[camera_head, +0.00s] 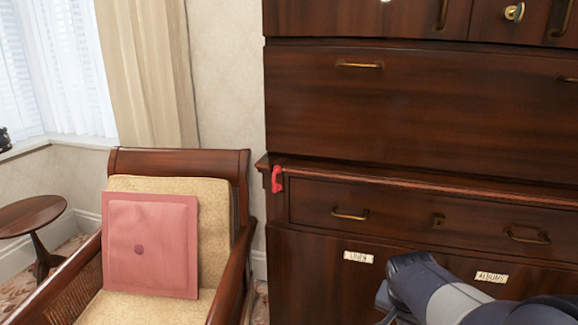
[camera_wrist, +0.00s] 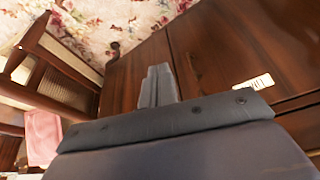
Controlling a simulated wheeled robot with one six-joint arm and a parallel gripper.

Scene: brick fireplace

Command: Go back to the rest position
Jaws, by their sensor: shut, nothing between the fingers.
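My gripper (camera_wrist: 158,84) shows in the wrist view with its fingers together and nothing between them. It points toward the lower front of the dark wooden chest of drawers, with the floral carpet beyond. In the head view my arm enters at the lower right, in front of the chest (camera_head: 400,110). The gripper's fingertips are hardly visible there, cut off by the lower edge.
A wooden armchair (camera_head: 180,162) with a pink cushion (camera_head: 165,255) stands left of the chest. A small round table (camera_head: 30,213) is at the far left. A red object (camera_head: 277,180) hangs at the chest's left corner. Brass handles (camera_head: 350,214) protrude from the drawers.

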